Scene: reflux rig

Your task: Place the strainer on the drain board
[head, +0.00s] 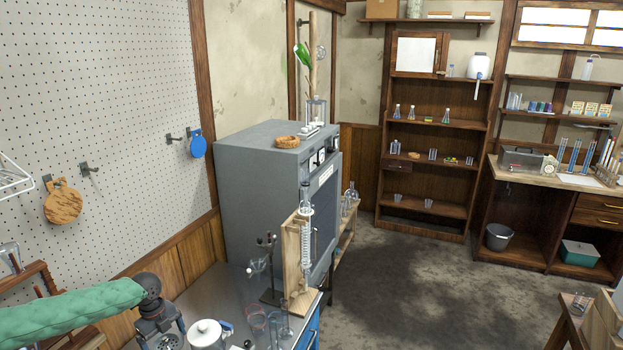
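My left arm comes in from the left in a green sleeve, and its dark gripper (163,326) is over the near end of the metal-topped bench. The fingers point down and are partly cut off by the bottom edge, so I cannot tell whether they are open or shut. A small grey round piece with dark holes (169,342) shows at the gripper; it may be the strainer or part of the gripper. I cannot make out a drain board for certain; the bare grey metal bench top (212,288) lies beyond the gripper. My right gripper is out of view.
A white lidded jar (206,334) and glass beakers (257,321) stand close right of the gripper. Behind them are a dark clamp stand (269,284) and a wooden stand with a glass condenser (297,262). A large grey cabinet (258,180) stands beyond.

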